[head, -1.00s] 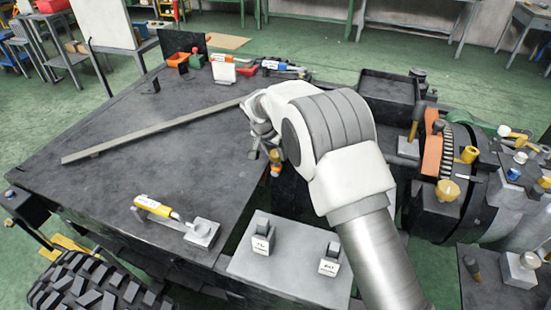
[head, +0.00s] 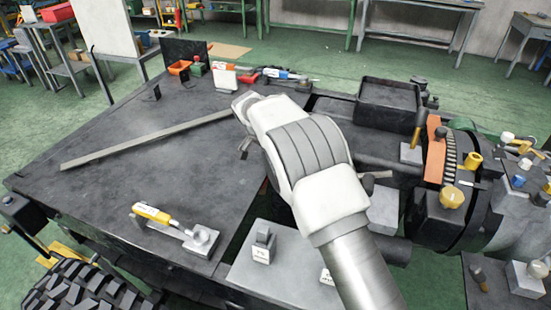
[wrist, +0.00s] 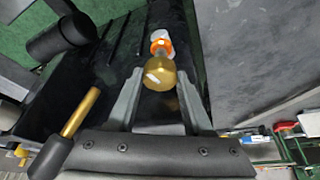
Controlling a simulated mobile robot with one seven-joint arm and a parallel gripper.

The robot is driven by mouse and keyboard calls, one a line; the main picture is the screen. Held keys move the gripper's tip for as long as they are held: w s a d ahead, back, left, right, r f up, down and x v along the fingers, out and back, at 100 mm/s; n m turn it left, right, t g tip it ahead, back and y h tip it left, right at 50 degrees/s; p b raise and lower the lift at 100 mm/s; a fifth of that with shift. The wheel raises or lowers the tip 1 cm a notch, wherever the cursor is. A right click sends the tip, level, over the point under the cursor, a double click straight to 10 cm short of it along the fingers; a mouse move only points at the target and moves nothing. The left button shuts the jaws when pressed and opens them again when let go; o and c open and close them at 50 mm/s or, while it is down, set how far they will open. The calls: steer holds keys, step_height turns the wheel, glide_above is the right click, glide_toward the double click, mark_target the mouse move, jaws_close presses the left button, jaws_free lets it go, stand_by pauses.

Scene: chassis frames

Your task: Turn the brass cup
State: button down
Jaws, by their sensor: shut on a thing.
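In the wrist view the brass cup (wrist: 160,75) is a round golden body with a short white mark on its near face. My gripper (wrist: 160,84) has one finger on each side of it and is shut on it. An orange and white piece (wrist: 161,42) sits just beyond the cup, in line with it. In the head view my arm hides the cup and most of my gripper.
A dark bench top (head: 130,130) carries a long grey bar (head: 150,140) and a yellow-handled tool (head: 152,213). Brass-coloured knobs (head: 452,197) sit on dark machinery at the right. A grey plate (head: 285,270) with small labelled blocks lies in front. A brass rod (wrist: 80,112) shows left of my gripper.

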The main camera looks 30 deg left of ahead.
steer(key=shift+c, duration=1.5)
jaws_free()
steer(key=n+p, duration=0.1)
steer(key=n+y+p, duration=0.1)
steer(key=n, duration=0.2)
steer(key=shift+d+r+y+p, duration=0.25)
steer(key=shift+r+y+p, duration=0.05)
steer(key=shift+r+p, duration=0.1)
steer(key=n+y+p, duration=0.1)
steer(key=n+p, duration=0.3)
steer(key=p, duration=0.1)
steer(key=shift+f+y, duration=0.1)
steer(key=shift+y, duration=0.2)
steer(key=v, duration=1.7)
steer(key=d+r, duration=0.3)
steer(key=d, duration=0.3)
steer(key=s+d+r+m+b, duration=0.1)
steer(key=d+r, duration=0.2)
steer(key=d, duration=0.3)
steer(key=d+r+h+b, duration=0.1)
steer(key=d+r, duration=0.2)
steer(key=d, duration=0.3)
steer(key=shift+s+d+r+t, duration=0.3)
steer(key=shift+d+r, duration=0.05)
